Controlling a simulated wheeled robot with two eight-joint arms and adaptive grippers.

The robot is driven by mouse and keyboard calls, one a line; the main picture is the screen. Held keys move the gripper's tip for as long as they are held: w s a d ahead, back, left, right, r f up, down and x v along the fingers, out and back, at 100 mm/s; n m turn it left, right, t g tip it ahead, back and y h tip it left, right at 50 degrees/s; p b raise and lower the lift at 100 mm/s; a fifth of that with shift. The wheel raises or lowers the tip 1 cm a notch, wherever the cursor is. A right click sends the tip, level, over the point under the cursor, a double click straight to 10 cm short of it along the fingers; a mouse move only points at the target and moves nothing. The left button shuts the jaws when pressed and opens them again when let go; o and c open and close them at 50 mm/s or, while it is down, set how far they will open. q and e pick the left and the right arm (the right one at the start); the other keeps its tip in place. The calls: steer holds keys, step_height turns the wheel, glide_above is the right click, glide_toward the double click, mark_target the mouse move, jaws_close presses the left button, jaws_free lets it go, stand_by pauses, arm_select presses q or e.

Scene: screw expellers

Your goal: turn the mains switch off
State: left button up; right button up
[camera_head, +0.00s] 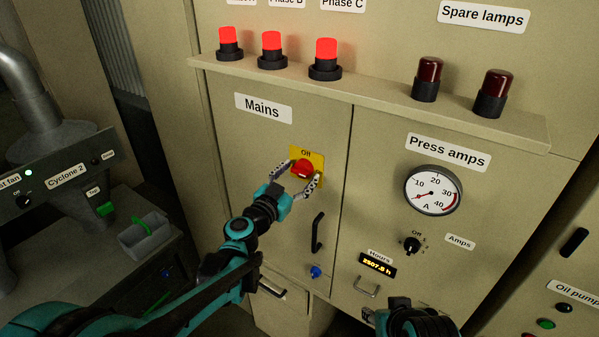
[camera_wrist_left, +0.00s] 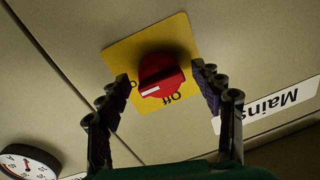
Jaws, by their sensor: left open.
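The mains switch is a red rotary knob (camera_head: 302,168) on a yellow plate (camera_head: 319,160) on the cabinet door below the "Mains" label (camera_head: 263,107). In the left wrist view the knob (camera_wrist_left: 161,77) carries a white mark pointing left, towards a partly hidden label and away from "Off" (camera_wrist_left: 172,98). My left gripper (camera_head: 299,177) is open, its fingers on either side of the knob. In the left wrist view gaps show between the fingers (camera_wrist_left: 163,82) and the knob.
Red phase lamps (camera_head: 271,49) glow on the ledge above; the spare lamps (camera_head: 429,75) are dark. A black door handle (camera_head: 317,232) and a blue knob (camera_head: 315,271) lie below the switch. The ammeter (camera_head: 433,190) is to the right, the Cyclone 2 panel (camera_head: 65,175) to the left.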

arm_select(q)
steer(key=shift+d, duration=0.2)
steer(key=shift+w, duration=0.1)
jaws_close()
